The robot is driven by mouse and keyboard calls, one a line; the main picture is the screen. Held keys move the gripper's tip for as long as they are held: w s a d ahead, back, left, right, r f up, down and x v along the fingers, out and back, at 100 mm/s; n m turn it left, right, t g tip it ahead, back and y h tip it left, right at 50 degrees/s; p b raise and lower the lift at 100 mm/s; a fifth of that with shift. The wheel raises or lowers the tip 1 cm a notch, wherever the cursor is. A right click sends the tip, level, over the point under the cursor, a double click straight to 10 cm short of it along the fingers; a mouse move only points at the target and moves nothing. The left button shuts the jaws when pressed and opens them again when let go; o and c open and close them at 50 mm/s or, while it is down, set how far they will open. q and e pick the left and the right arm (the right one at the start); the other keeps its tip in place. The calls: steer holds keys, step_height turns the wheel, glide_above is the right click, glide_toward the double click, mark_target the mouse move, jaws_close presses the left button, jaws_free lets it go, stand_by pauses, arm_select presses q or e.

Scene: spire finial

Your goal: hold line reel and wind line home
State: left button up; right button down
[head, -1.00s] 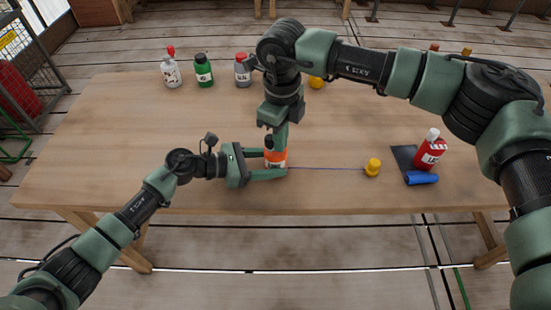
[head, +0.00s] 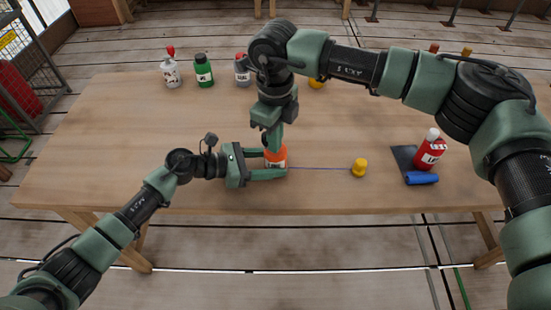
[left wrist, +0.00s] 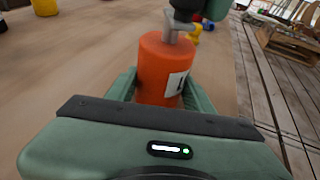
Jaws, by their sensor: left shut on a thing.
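The orange line reel (head: 277,155) stands upright near the table's front edge, with a white label. My left gripper (head: 270,164) is shut around it, one finger on each side; the reel also shows in the left wrist view (left wrist: 160,68). A grey crank (left wrist: 176,27) sits on top of the reel. My right gripper (head: 269,140) points down at the reel's top, at the crank; its fingers are too hidden to tell their state. A thin dark line (head: 320,168) runs right from the reel across the table to a yellow weight-like piece (head: 359,168).
A red bottle (head: 430,153), a dark mat (head: 403,158) and a blue cylinder (head: 421,178) are at the right. White (head: 171,72), green (head: 203,72) and grey red-capped (head: 242,68) bottles stand at the back. The left table area is clear.

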steer(key=shift+a, duration=0.2)
steer(key=shift+a, duration=0.25)
steer(key=shift+w+a, duration=0.15)
steer(key=shift+a, duration=0.25)
stand_by(0.5)
steer(key=shift+w+a, duration=0.25)
steer(key=shift+w, duration=0.4)
stand_by(0.8)
steer(key=shift+w+a, duration=0.15)
steer(key=shift+w, duration=0.9)
stand_by(0.7)
steer(key=shift+s, duration=0.1)
